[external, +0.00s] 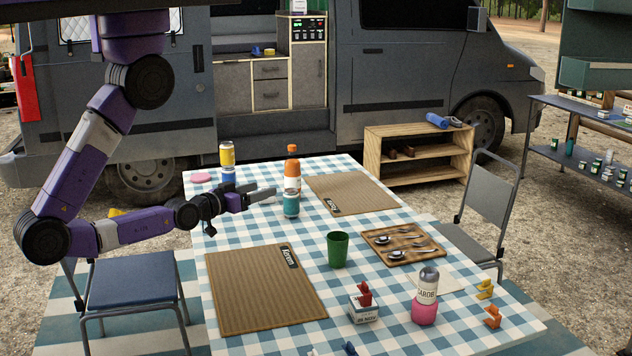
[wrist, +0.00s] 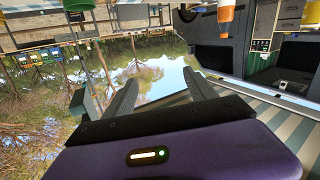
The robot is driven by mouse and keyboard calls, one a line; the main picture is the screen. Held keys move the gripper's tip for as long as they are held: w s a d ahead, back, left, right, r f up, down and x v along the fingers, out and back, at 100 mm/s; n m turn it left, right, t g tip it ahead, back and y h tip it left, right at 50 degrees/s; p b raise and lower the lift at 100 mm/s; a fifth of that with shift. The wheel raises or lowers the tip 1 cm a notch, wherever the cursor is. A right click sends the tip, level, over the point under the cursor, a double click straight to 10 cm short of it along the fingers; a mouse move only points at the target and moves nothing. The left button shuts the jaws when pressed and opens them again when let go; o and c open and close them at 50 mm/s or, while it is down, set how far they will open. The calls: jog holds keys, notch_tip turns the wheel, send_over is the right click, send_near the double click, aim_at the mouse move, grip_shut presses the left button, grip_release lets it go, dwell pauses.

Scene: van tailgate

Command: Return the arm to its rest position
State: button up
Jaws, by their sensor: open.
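My purple arm reaches in from the left in the external view, bent at the elbow. My gripper (external: 262,194) is held out level over the far left part of the checked table (external: 225,235), pointing right. In the wrist view its two dark fingers (wrist: 162,95) stand apart with nothing between them.
A green cup (external: 337,249), a cutlery tray (external: 385,243), two brown placemats and a pink-based bottle (external: 426,290) are on the table. A blue-seated chair (external: 132,283) stands below my forearm. The van (external: 400,60) is behind.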

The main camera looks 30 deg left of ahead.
jog(key=s+a+n+g+y, duration=0.1)
jog(key=s+a+n+y, duration=0.1)
jog(key=s+a+y, duration=0.3)
jog(key=s+a, duration=0.4)
jog(key=s, duration=0.4)
jog(key=shift+s+a+r+g, duration=0.15)
jog(key=shift+a+r+g, duration=0.1)
jog(key=shift+r+g, duration=0.15)
